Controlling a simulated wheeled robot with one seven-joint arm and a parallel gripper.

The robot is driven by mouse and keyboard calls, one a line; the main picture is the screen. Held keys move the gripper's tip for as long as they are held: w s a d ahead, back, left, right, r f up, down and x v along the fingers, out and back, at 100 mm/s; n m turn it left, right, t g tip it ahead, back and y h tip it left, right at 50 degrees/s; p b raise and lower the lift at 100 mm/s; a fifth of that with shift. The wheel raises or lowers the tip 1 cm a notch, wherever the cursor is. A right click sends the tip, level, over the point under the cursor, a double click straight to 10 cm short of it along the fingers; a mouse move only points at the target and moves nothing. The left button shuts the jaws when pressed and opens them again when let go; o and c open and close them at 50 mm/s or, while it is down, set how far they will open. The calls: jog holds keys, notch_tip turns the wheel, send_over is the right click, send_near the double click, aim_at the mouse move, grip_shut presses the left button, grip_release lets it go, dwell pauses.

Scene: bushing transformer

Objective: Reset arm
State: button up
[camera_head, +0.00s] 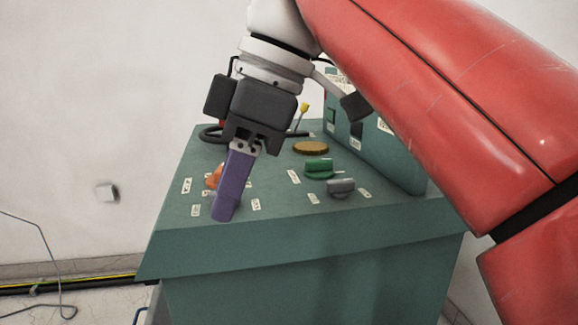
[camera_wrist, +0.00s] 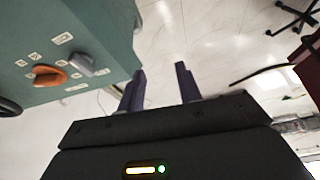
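My gripper (camera_head: 226,213) has purple fingers pointing down, in front of the top of a green console (camera_head: 270,225) in the head view. In the wrist view, the two fingers of my gripper (camera_wrist: 160,69) stand apart with nothing between them, and floor shows through the gap. My red arm comes in from the right. An orange knob (camera_head: 212,178) is partly hidden behind the fingers. A green knob (camera_head: 318,168) and a grey knob (camera_head: 341,186) sit to the right of the fingers. I cannot tell if the fingers touch the console.
A gold disc (camera_head: 311,148) and a yellow-tipped lever (camera_head: 303,108) are farther back on the console. An upright panel (camera_head: 400,165) stands at its right rear. A white wall is behind. In the wrist view, a chair base (camera_wrist: 294,18) stands on open floor.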

jog(key=d+f+m+t+h, duration=0.1)
jog(key=d+f+m+t, duration=0.1)
jog(key=d+f+m, duration=0.4)
jog(key=s+d+f+m+t+h, duration=0.1)
jog(key=d+f+m, duration=0.6)
jog(key=f, duration=0.7)
jog(key=d+f+m+t+h, duration=0.2)
jog(key=d+f+m+t, duration=0.1)
jog(key=d+f+m, duration=0.3)
notch_tip(320, 180, down, 5)
jog(key=shift+s+d+r+m, duration=0.2)
jog(key=shift+s+d+m, duration=0.1)
jog(key=shift+d, duration=0.8)
jog(key=shift+c, duration=0.3)
